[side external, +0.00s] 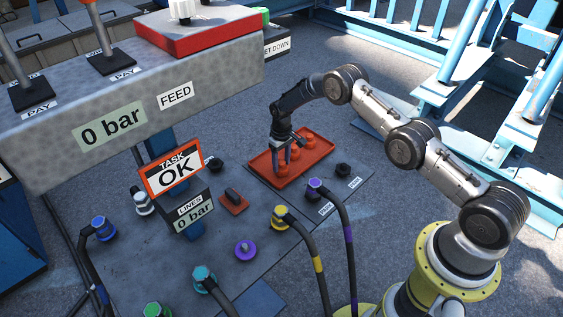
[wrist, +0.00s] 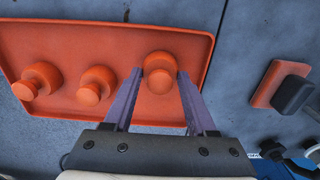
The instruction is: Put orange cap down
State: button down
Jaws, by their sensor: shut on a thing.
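My gripper (side external: 282,162) points down over the near-left end of the orange tray (side external: 262,166). In the wrist view, its two fingers (wrist: 160,78) are shut on an orange cap (wrist: 159,70), one on each side of its knob. This cap is upright, within the tray's outline at the right end. I cannot tell whether its base touches the tray floor. Two more orange caps, a middle one (wrist: 97,84) and a left one (wrist: 38,80), stand in the tray (wrist: 120,38) to its left. In the side view the held cap (side external: 283,171) is partly covered by the fingers.
A red block with a dark handle (side external: 235,200) lies left of the tray; it also shows in the wrist view (wrist: 285,88). A sign reads "TASK OK" (side external: 173,173).

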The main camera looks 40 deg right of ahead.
aim_at(282, 161)
jog(key=shift+f, duration=0.15)
jog(key=shift+c, duration=1)
grip_release()
jog(key=shift+r, duration=3.9)
